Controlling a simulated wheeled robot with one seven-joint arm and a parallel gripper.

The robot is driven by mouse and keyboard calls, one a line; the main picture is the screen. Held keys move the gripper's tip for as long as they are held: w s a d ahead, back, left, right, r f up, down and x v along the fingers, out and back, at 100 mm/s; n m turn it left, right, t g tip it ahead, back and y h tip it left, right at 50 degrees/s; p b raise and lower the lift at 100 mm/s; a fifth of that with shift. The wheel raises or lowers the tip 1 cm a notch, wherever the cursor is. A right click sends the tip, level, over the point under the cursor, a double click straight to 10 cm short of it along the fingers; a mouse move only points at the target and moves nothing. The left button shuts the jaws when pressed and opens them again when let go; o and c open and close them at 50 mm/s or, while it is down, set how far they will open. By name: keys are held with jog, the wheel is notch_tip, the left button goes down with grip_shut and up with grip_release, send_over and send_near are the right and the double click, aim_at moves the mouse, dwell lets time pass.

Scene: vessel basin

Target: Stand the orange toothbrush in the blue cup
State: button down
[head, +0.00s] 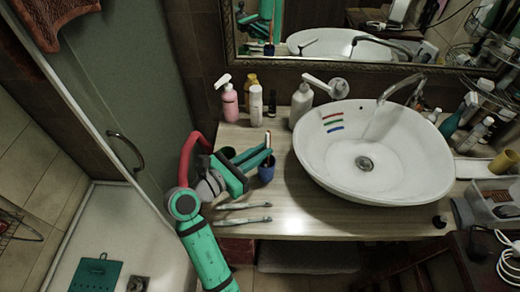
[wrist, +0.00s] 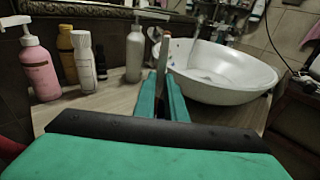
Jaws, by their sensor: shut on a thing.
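My gripper (head: 265,152) is shut on the orange toothbrush (head: 268,138), which stands roughly upright between the fingertips. In the wrist view the toothbrush (wrist: 163,52) rises above the fingers with its head up, leaning slightly. The small dark blue cup (head: 266,173) stands on the counter just left of the basin, directly below my fingertips in the head view. My fingers cover part of its rim, and the toothbrush's lower end is hidden, so I cannot tell whether it is inside the cup. The cup is not clearly visible in the wrist view.
Two pale toothbrushes (head: 243,206) lie on the counter (head: 300,222) in front of the cup. The white basin (head: 350,185) is close on the right. A pink pump bottle (head: 230,104), a white bottle (head: 256,106) and other bottles stand behind. A mirror is on the back wall.

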jog(key=c, duration=1.7)
grip_release()
jog(key=shift+c, duration=0.2)
jog(key=v, duration=1.1)
jog(key=shift+f, duration=0.15)
